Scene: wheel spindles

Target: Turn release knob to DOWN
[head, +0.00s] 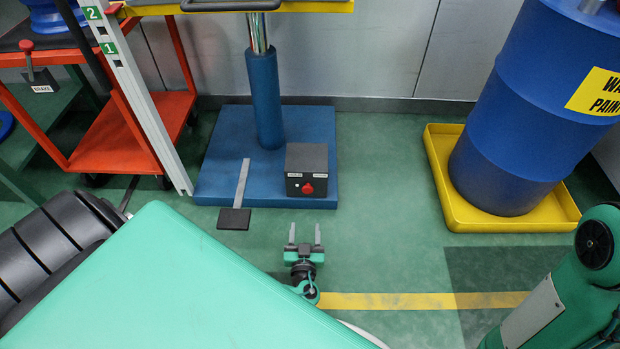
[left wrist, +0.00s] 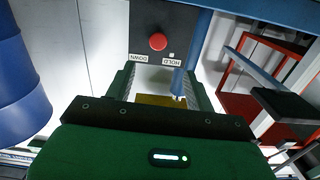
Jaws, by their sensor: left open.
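The release knob (head: 307,188) is a red round knob on the front of a dark box (head: 307,160) on the blue base. In the left wrist view the red knob (left wrist: 158,42) sits above and between my fingers. A DOWN label (left wrist: 138,58) and a HOLD label (left wrist: 172,62) show upside down there. A small white mark (left wrist: 171,55) lies by the HOLD label. My left gripper (head: 304,234) is open and empty, in front of the box and apart from the knob, fingers toward it. My right gripper is out of view.
A blue column (head: 265,100) rises behind the box from a blue base (head: 225,150). A foot pedal (head: 234,218) lies left. A red cart (head: 120,140) stands far left. A blue drum (head: 525,115) in a yellow tray (head: 455,205) stands right. Green floor between is clear.

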